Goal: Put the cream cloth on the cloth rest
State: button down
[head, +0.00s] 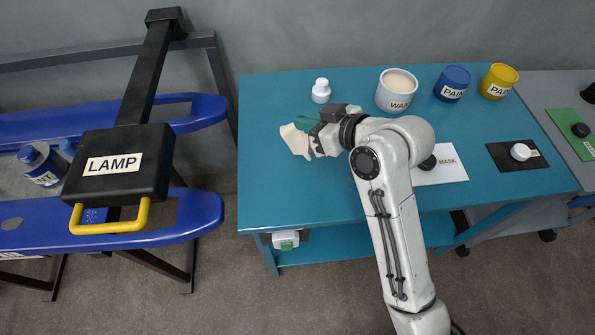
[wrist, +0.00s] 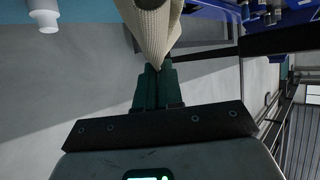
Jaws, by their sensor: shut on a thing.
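The cream cloth (head: 295,141) hangs in loose folds from my gripper (head: 309,124), above the left part of the blue-green table. In the wrist view the green fingers of my gripper (wrist: 156,76) are closed on the cloth (wrist: 152,32), which spreads out beyond the fingertips. I cannot tell from these frames whether the cloth touches the table. I cannot pick out the cloth rest; my arm covers part of the tabletop.
On the blue-green table (head: 262,190) stand a small white bottle (head: 321,91), a wax pot (head: 396,91), a blue paint pot (head: 452,84) and a yellow one (head: 498,82). A mask plate (head: 450,174) lies right of my arm. A lamp (head: 115,165) overhangs the blue rack at left.

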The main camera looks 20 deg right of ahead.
aim_at(280, 183)
notch_tip(280, 183, down, 4)
jog(key=b, duration=0.2)
jog(key=shift+b, duration=0.35)
jog(key=d+m+t+h, duration=0.1)
jog(key=d+m+h, duration=0.35)
jog(key=d, duration=0.55)
jog(key=a+f, duration=0.1)
jog(key=f, duration=0.1)
jog(key=a+f, duration=0.3)
jog(key=f, duration=0.2)
jog(key=shift+s+a, duration=0.1)
jog(key=shift+a, duration=0.15)
jog(key=a, duration=0.4)
jog(key=shift+a+f, duration=0.25)
jog(key=shift+a, duration=0.05)
jog(key=a+f, duration=0.1)
jog(key=a, duration=0.1)
jog(key=a+f, duration=0.2)
jog(key=a, duration=0.1)
jog(key=a+f, duration=0.2)
jog(key=a, duration=0.1)
jog(key=shift+f, duration=0.2)
